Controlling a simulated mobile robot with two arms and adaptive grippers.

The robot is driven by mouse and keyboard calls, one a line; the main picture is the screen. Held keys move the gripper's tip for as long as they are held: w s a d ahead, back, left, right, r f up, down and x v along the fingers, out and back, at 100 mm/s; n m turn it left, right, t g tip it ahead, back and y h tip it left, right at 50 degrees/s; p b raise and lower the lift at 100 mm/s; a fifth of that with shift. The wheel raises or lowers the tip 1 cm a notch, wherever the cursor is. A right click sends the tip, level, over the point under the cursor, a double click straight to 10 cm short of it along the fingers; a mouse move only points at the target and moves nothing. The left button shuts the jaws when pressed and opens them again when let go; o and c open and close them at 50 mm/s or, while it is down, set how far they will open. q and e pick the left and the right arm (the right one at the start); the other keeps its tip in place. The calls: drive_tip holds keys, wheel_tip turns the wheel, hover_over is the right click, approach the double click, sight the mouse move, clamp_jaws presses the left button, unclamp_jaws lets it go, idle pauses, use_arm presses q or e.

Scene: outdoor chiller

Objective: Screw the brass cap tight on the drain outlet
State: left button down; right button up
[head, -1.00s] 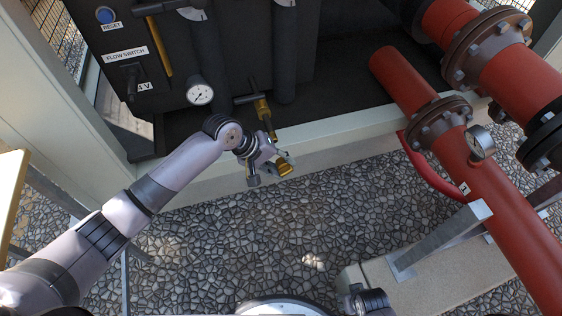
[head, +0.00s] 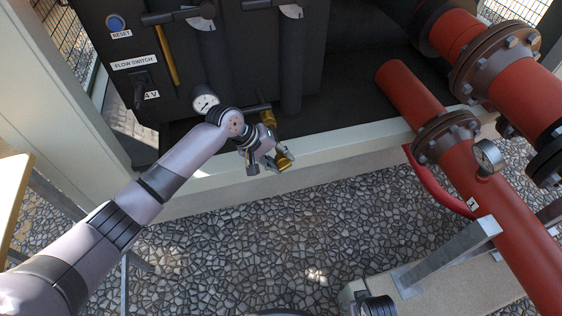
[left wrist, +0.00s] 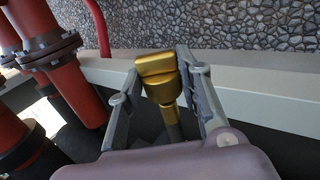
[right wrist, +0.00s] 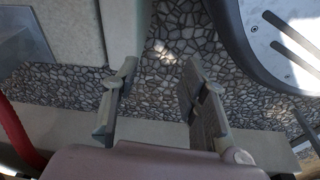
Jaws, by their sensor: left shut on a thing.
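The brass cap (head: 284,160) is at the tip of my left gripper (head: 270,161), beside the black chiller unit's lower edge. In the left wrist view, the brass cap (left wrist: 157,68) sits between the two fingers of my left gripper (left wrist: 160,76), which is shut on it. A narrower brass piece (left wrist: 167,98) shows in line behind the cap. A brass valve (head: 267,117) with a dark handle is just above the gripper in the head view, partly hidden by it. Whether the cap sits on the drain outlet cannot be told. My right gripper (right wrist: 158,92) is open and empty.
A pressure gauge (head: 206,103) is close to my left wrist. Large red pipes (head: 480,190) with flanges run along the right, with a metal bracket (head: 450,255) beside them. A pale frame sill (head: 350,150) edges the unit. The stone-paved ground (head: 270,230) is open.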

idle(0.5)
use_arm(q)
drive_tip(key=shift+p, duration=0.45)
use_arm(e)
drive_tip(key=s+f, duration=0.2)
drive_tip(key=f, duration=0.1)
drive_tip(key=shift+s+d+f, duration=0.2)
drive_tip(key=shift+f, duration=0.05)
drive_tip(key=shift+w, duration=0.15)
use_arm(q)
drive_tip(key=shift+w, duration=0.15)
use_arm(e)
drive_tip(key=shift+r, duration=0.1)
use_arm(q)
drive_tip(key=shift+w+a, duration=0.1)
drive_tip(key=shift+w, duration=0.25)
use_arm(e)
drive_tip(key=shift+w+a+r, duration=0.1)
drive_tip(key=shift+w+r, duration=0.2)
drive_tip(key=shift+r, duration=0.2)
use_arm(q)
drive_tip(key=shift+w, duration=0.1)
